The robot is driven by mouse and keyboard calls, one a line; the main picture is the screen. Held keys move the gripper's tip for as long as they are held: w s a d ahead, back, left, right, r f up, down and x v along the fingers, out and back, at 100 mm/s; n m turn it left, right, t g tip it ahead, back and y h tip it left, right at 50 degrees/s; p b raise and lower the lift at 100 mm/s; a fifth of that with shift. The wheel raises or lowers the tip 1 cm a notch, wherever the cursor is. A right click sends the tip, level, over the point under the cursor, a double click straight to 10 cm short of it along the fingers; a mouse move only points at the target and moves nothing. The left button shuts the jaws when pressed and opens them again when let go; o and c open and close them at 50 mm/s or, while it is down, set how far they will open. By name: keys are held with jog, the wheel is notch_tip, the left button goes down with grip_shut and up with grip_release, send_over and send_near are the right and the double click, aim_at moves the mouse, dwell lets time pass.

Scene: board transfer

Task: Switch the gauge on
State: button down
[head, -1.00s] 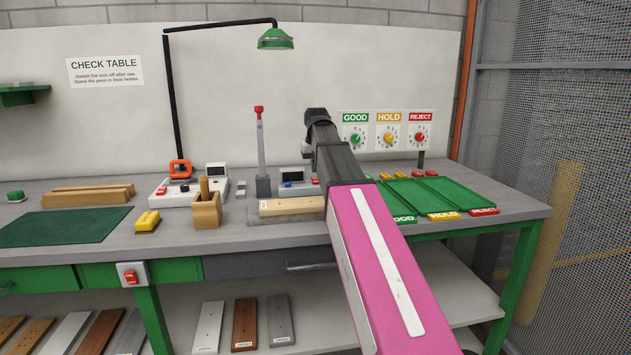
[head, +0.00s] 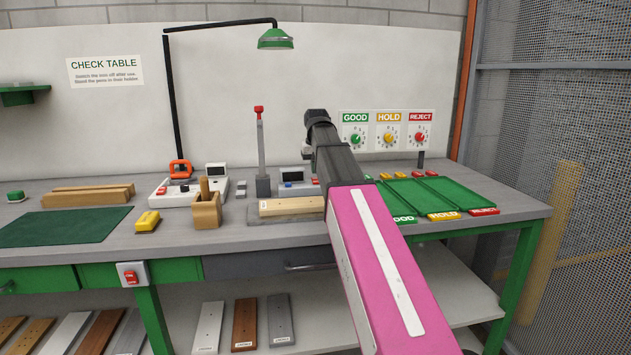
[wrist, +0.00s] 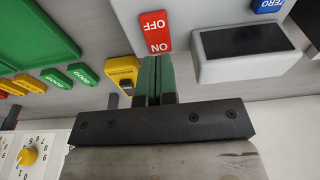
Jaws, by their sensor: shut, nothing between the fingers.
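The gauge is a light grey box with a dark, blank screen (wrist: 244,39); it also shows in the head view (head: 291,176), partly behind my arm. Its red rocker switch (wrist: 156,31), marked OFF and ON, lies beside the box, and a bit of it shows in the head view (head: 316,181). A blue ZERO button (wrist: 268,5) is at the wrist view's top edge. My gripper (wrist: 155,60) is shut and empty, its green fingertips right by the ON end of the switch. I cannot tell whether they touch it or which end is pressed down.
Green sorting trays (head: 440,192) are right of my arm. A wooden board (head: 290,206) lies in front of the gauge. A dial panel (head: 388,131) stands behind.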

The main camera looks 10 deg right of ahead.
aim_at(315, 178)
jog(key=shift+f, duration=1)
dwell(0.6)
jog(key=shift+r, duration=3.5)
